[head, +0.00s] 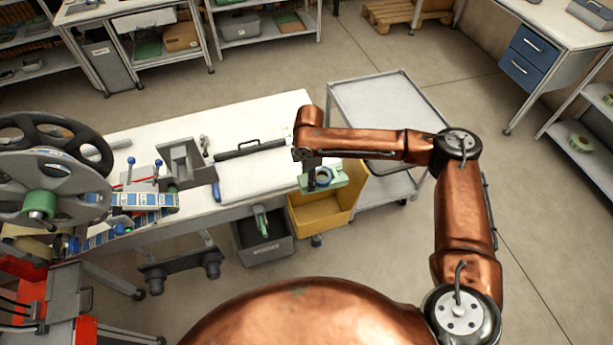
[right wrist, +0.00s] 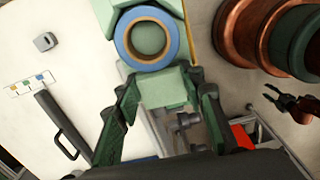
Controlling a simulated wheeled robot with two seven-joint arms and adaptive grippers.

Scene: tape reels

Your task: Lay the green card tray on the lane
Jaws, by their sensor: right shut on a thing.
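The pale green card tray (head: 336,181) is held by my right gripper (head: 316,180) at the right end of the white bench. In the right wrist view, the gripper's green fingers (right wrist: 167,100) are shut on the near end of the tray (right wrist: 162,84). A tape roll with a blue ring (right wrist: 146,38) lies on the tray, also in the head view (head: 323,177). A pale raised slab (head: 255,175) lies left of the tray; I cannot tell if it is the lane. A dark claw (right wrist: 290,105), apparently my left gripper, is small at the wrist view's right edge.
A black-handled bar (head: 250,149) lies along the back of the slab. A yellow bin (head: 318,213) stands below the tray, beside a grey bin (head: 262,243). Large reels (head: 50,190) stand at the left. A grey cart (head: 388,105) stands right of the bench.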

